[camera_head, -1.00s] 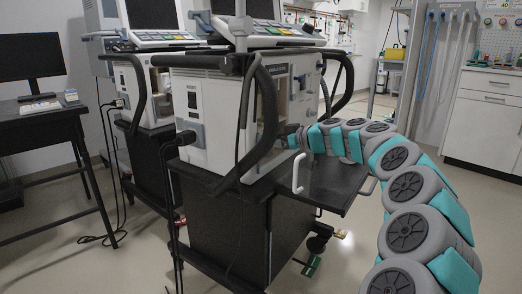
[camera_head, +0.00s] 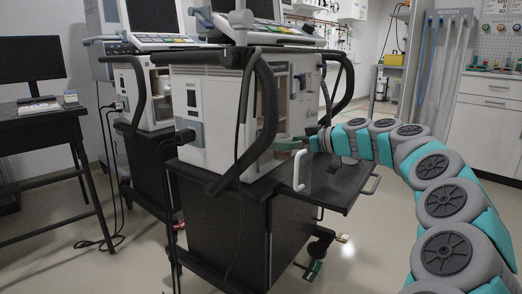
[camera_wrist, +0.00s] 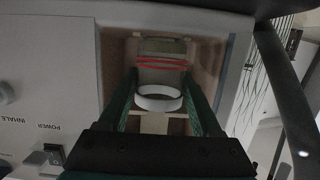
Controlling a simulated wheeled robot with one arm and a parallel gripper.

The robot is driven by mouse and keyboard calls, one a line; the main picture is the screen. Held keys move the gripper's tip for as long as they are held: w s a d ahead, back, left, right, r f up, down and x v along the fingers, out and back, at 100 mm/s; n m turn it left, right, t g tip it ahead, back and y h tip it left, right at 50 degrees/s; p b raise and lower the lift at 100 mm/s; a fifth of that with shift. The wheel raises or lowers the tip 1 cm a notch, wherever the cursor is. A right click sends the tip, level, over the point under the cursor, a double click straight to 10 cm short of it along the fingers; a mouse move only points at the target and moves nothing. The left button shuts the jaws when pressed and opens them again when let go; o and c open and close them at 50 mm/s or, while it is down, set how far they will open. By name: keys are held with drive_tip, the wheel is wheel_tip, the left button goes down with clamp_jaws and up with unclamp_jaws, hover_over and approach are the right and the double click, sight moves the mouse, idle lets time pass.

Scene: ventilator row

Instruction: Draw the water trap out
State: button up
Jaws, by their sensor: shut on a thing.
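The water trap (camera_wrist: 158,98) shows in the wrist view as a round cup with a white ring, between the two dark green fingers of my gripper (camera_wrist: 161,85). My gripper is shut on it, one finger on each side. Behind it is the open recess (camera_wrist: 113,75) in the ventilator's front, with pale inner walls and red bands at the back. In the head view my gripper (camera_head: 291,144) is at the recess of the nearer ventilator (camera_head: 205,118). The trap is too small and covered there to make out clearly.
A black handle bar (camera_head: 266,110) curves past the recess on its left. A black shelf (camera_head: 335,185) with a white handle (camera_head: 298,170) lies under my arm. A second ventilator (camera_head: 133,85) stands behind to the left. Open floor lies to the right of the cart.

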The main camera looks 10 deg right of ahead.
drive_tip(key=shift+v, duration=0.85)
drive_tip(key=shift+s+d+f, duration=0.15)
drive_tip(key=shift+s+d, duration=1.1)
drive_tip(key=shift+d, duration=0.15)
